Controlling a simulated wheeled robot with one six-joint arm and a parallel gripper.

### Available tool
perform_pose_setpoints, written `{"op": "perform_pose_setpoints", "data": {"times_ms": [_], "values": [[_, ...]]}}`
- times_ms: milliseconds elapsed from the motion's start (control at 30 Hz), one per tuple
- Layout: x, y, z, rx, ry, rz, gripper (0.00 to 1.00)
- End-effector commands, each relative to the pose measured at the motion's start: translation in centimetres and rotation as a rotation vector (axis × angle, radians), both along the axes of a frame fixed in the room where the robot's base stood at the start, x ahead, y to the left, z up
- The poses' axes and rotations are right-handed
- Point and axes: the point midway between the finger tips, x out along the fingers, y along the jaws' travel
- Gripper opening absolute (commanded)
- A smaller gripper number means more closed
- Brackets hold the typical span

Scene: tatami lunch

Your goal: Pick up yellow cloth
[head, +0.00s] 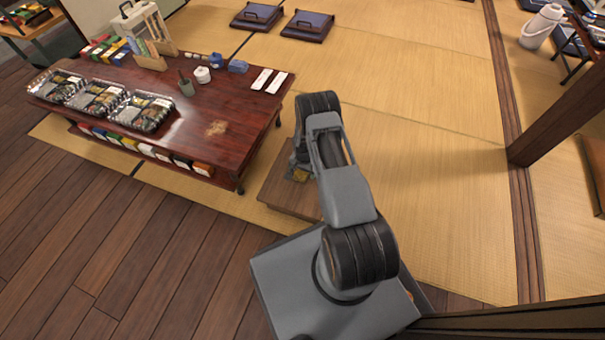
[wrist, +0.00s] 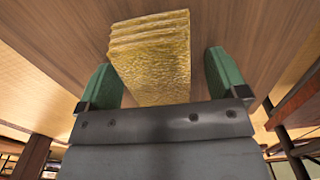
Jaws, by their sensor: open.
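The yellow cloth (wrist: 153,62) is a folded, textured stack on a wooden surface (wrist: 230,28) in the wrist view. My gripper (wrist: 162,80) is open, with one green finger on each side of the near part of the cloth. Most of the cloth and the fingertips are hidden there by my arm.
A low dark-red table (head: 235,115) stands left of the stand, with several food trays (head: 95,99), a white pot (head: 202,75) and other small things on it. Floor cushions (head: 307,26) lie at the back. A wooden post (head: 555,110) stands at the right. The tatami right of my arm is clear.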

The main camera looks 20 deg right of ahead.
Motion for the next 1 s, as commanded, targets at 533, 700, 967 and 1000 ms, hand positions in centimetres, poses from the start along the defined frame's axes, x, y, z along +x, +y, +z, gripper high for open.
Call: {"op": "perform_pose_setpoints", "data": {"times_ms": [533, 700, 967, 1000], "values": [[0.03, 0.0, 0.14, -0.001, -0.001, 0.0, 0.51], [0.03, -0.01, 0.14, 0.0, -0.001, 0.0, 0.39], [0.05, -0.01, 0.42, 0.0, -0.001, 0.0, 0.38], [0.06, -0.01, 0.65, 0.0, -0.001, 0.0, 0.38]]}}
